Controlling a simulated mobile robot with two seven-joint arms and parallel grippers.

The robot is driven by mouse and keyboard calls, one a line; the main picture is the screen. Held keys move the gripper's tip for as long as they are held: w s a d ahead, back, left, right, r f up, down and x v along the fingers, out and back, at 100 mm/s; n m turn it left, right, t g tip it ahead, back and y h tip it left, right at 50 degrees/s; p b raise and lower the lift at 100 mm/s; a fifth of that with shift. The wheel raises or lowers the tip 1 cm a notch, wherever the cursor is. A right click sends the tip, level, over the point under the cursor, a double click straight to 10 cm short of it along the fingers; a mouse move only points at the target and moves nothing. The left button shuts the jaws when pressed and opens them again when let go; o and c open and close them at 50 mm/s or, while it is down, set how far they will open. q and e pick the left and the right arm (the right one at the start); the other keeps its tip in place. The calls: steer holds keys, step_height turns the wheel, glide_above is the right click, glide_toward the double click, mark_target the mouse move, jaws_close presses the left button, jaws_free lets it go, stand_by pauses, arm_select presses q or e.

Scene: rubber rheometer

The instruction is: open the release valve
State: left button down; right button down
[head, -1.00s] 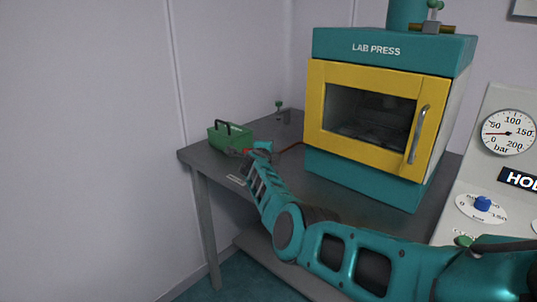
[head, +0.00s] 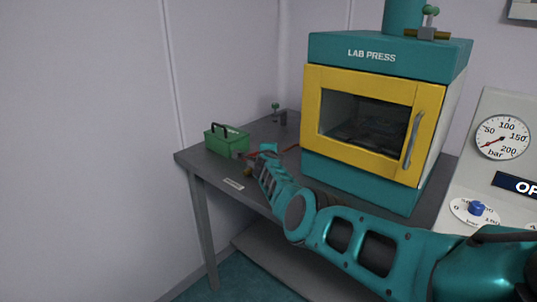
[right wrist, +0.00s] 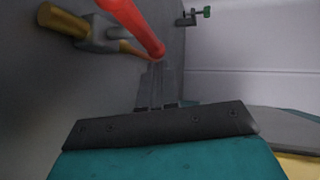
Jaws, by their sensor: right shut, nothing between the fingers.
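The release valve (right wrist: 98,38) shows in the right wrist view as a grey body on brass pipe ends, with a long red lever (right wrist: 132,25). The panel sign (head: 516,185) is cut off and reads "OP". The gauge (head: 502,137) needle points to the low end. My left gripper is out of view.
A green toolbox (head: 226,141) stands just behind the valve. A small green-knobbed fitting (head: 277,110) is at the table's back.

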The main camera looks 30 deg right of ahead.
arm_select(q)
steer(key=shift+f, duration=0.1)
arm_select(e)
steer(key=shift+a, duration=0.1)
steer(key=shift+w+a+f+b, duration=0.15)
steer(key=shift+w+a+b, duration=0.3)
steer(key=shift+b, duration=0.25)
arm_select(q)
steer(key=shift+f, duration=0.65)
arm_select(e)
steer(key=shift+w+a, duration=0.1)
steer(key=shift+a, duration=0.1)
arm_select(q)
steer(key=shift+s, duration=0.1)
